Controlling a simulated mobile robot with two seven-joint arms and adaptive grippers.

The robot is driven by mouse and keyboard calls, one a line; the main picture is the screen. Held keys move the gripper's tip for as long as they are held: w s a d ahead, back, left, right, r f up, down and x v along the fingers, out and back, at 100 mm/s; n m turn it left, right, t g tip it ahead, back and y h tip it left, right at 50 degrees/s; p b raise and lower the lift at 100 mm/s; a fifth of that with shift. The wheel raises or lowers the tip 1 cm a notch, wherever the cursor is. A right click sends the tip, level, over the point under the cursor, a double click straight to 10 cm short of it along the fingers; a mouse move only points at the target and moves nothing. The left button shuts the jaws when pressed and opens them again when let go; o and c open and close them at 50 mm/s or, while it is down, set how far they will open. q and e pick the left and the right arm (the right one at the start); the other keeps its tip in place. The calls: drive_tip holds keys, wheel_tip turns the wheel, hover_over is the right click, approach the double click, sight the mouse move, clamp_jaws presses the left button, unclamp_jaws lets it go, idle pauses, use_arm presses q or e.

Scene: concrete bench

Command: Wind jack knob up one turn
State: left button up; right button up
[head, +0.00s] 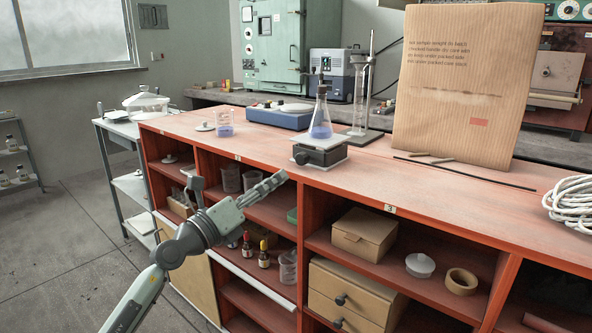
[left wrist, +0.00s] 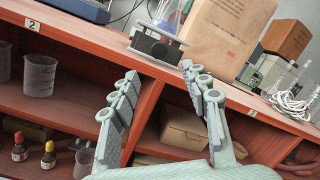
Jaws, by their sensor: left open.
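The lab jack (head: 320,155) stands on the red bench top near its front edge, with a pale top plate and a dark body. Its dark round knob (head: 301,158) faces the front. A conical flask (head: 320,125) with blue liquid stands on the plate. My left gripper (head: 238,181) is open and empty, in front of the bench and lower left of the jack, apart from it. In the left wrist view, the jack (left wrist: 155,44) with its knob (left wrist: 158,50) lies beyond the spread fingertips (left wrist: 160,73). My right gripper is out of view.
A blue device (head: 280,116) stands behind left of the jack, and a stand with a cylinder (head: 360,95) behind right. A large cardboard sheet (head: 465,80) stands to the right. Open shelves below hold beakers, bottles and boxes (head: 365,233).

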sight(300, 160)
use_arm(q)
drive_tip(key=w+d+m, duration=0.1)
drive_tip(key=w, duration=0.1)
drive_tip(key=w+d+r+m+g+y, duration=0.1)
drive_tip(key=w+d+m, duration=0.1)
drive_tip(key=w, duration=0.1)
drive_tip(key=w+d+r+m, duration=0.1)
drive_tip(key=w+d+m, duration=0.1)
drive_tip(key=shift+w+d+r, duration=0.1)
drive_tip(key=shift+w+r, duration=0.05)
drive_tip(key=shift+w, duration=0.15)
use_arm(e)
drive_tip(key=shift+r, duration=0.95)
use_arm(q)
clamp_jaws()
drive_tip(key=shift+m, duration=0.6)
drive_tip(key=m+b, duration=0.2)
drive_tip(key=m, duration=0.2)
drive_tip(key=shift+m, duration=0.4)
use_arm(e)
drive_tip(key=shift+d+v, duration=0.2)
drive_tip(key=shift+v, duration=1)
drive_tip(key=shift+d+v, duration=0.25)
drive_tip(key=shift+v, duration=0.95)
